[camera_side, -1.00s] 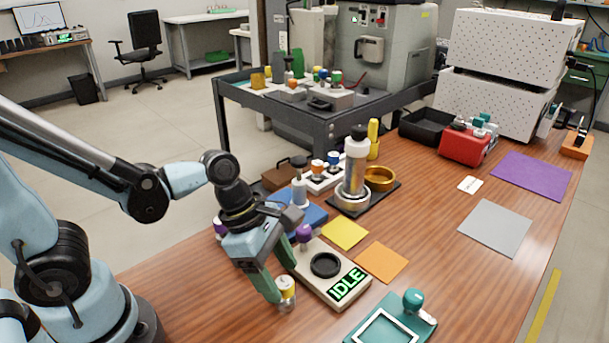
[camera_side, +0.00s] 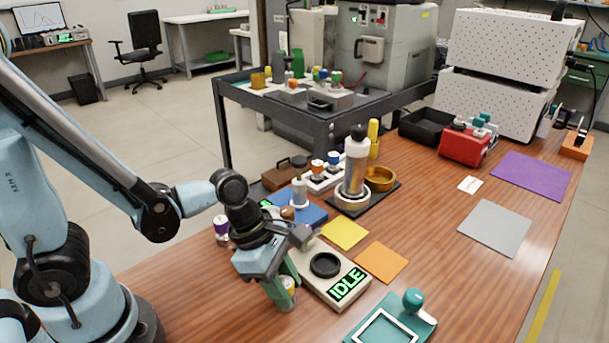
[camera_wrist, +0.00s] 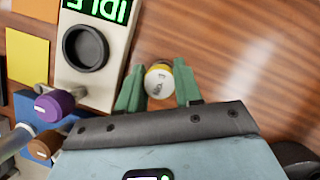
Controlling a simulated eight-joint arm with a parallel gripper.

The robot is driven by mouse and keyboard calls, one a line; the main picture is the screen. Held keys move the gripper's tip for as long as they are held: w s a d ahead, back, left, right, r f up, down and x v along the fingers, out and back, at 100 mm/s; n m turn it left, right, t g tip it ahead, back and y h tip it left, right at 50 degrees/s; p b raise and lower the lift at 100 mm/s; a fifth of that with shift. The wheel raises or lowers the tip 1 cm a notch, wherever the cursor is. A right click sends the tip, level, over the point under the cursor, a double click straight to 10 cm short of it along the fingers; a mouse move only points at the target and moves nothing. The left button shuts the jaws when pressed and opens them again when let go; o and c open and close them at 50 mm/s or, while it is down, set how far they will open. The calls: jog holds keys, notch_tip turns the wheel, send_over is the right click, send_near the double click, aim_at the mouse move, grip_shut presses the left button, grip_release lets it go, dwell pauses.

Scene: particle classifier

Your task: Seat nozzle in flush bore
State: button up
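In the side view the jar (camera_side: 291,284) is partly hidden by a finger. The fingertips lie very close to the jar; I cannot tell whether they press on it. A beige station (camera_side: 318,284) with a dark round ring (camera_side: 325,265) shows IDLE. I cannot identify the flush bore for certain.
A purple-lidded piece (camera_wrist: 54,105) and a brown-topped piece (camera_wrist: 44,147) are near the blue block. A teal plate with a knob (camera_side: 413,300) lies in front of the station. Yellow (camera_side: 344,234) and orange (camera_side: 381,262) mats lie behind it.

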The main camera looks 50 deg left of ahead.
jog(key=c, duration=0.5)
jog(key=shift+r, duration=0.15)
